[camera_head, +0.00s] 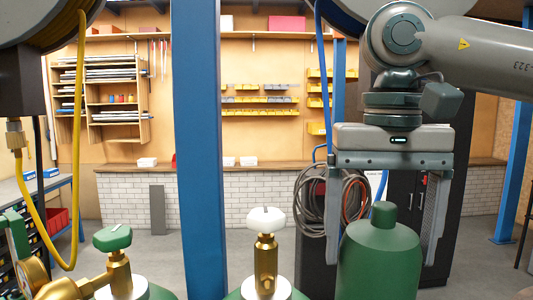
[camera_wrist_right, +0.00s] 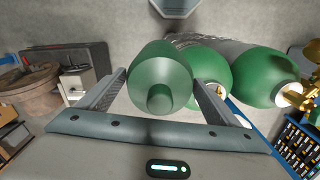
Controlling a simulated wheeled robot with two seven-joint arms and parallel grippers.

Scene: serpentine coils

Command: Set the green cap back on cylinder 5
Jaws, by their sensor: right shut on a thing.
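The green cap (camera_head: 380,262), a wide dome with a small round knob on top, is between the two fingers of my right gripper (camera_head: 384,252), which is shut on it. The right wrist view shows the cap (camera_wrist_right: 158,72) from above with a finger (camera_wrist_right: 160,82) on each side. What is under the cap is hidden. I cannot read any cylinder number, so I cannot tell which is cylinder 5. My left gripper is not in view.
Left of the cap stand a brass valve with a white knob (camera_head: 266,222) and a brass valve with a green handle (camera_head: 113,238) and gauge. A blue post (camera_head: 198,140) rises behind them. A coiled hose (camera_head: 325,203) hangs behind.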

